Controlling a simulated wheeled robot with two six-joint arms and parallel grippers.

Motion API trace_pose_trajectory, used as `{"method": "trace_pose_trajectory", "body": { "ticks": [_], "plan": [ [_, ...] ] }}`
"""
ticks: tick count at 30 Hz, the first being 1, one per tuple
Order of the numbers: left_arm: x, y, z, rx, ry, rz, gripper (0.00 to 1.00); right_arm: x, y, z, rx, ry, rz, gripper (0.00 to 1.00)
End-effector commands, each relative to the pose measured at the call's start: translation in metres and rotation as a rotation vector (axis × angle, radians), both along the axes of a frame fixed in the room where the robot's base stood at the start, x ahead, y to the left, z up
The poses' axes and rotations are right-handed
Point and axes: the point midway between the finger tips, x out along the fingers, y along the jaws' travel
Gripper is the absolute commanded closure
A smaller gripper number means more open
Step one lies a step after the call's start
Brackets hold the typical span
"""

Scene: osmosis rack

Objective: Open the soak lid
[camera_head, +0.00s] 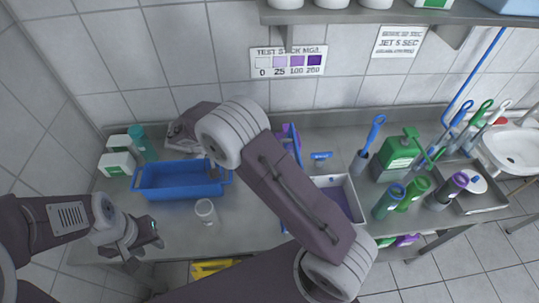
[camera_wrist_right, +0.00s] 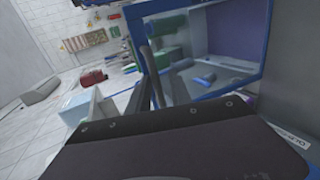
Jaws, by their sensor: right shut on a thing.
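The soak lid (camera_wrist_right: 137,30) shows in the right wrist view as a blue frame around a see-through pane, tilted up. My right gripper (camera_wrist_right: 154,80) is shut on its near left edge. In the head view the lid (camera_head: 298,146) is mostly hidden behind my right arm; only slim blue parts show. The soak tub (camera_head: 357,197), pale-walled with purple inside, stands right of the arm, partly covered by it. My right gripper is hidden in the head view. My left gripper (camera_head: 146,247) is open and empty at the front left of the bench.
A blue tray (camera_head: 180,192) and a white cup (camera_head: 205,211) stand left of my right arm. White boxes (camera_head: 117,163) and a teal bottle (camera_head: 143,142) are at the back left. Bottles, a green jug (camera_head: 399,153) and brushes crowd the right. A shelf (camera_head: 400,16) hangs above.

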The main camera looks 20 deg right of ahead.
Motion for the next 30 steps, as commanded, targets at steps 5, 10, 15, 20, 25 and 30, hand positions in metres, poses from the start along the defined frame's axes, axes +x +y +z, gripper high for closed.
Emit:
{"method": "trace_pose_trajectory", "body": {
  "ticks": [5, 10, 15, 20, 25, 30],
  "plan": [
    [0.0000, 0.0000, -0.0030, 0.000, 0.000, 0.000, 0.64, -0.0026, 0.0033, -0.0134, 0.028, 0.007, -0.006, 1.00],
    [0.0000, 0.0000, -0.0027, 0.000, 0.000, 0.000, 0.64, -0.0021, 0.0031, -0.0127, 0.029, 0.005, -0.006, 0.66],
    [0.0000, 0.0000, -0.0018, 0.000, 0.000, 0.000, 0.64, -0.0015, 0.0031, -0.0111, 0.029, 0.002, -0.005, 0.66],
    [0.0000, 0.0000, -0.0013, 0.000, 0.000, 0.000, 0.64, -0.0013, 0.0031, -0.0101, 0.029, 0.002, -0.005, 0.66],
    [0.0000, 0.0000, -0.0010, 0.000, 0.000, 0.000, 0.64, -0.0010, 0.0031, -0.0094, 0.029, 0.001, -0.004, 0.66],
    [0.0000, 0.0001, -0.0021, 0.000, 0.000, 0.000, 0.64, -0.0001, 0.0046, -0.0089, 0.029, -0.001, -0.003, 0.66]
  ]
}}
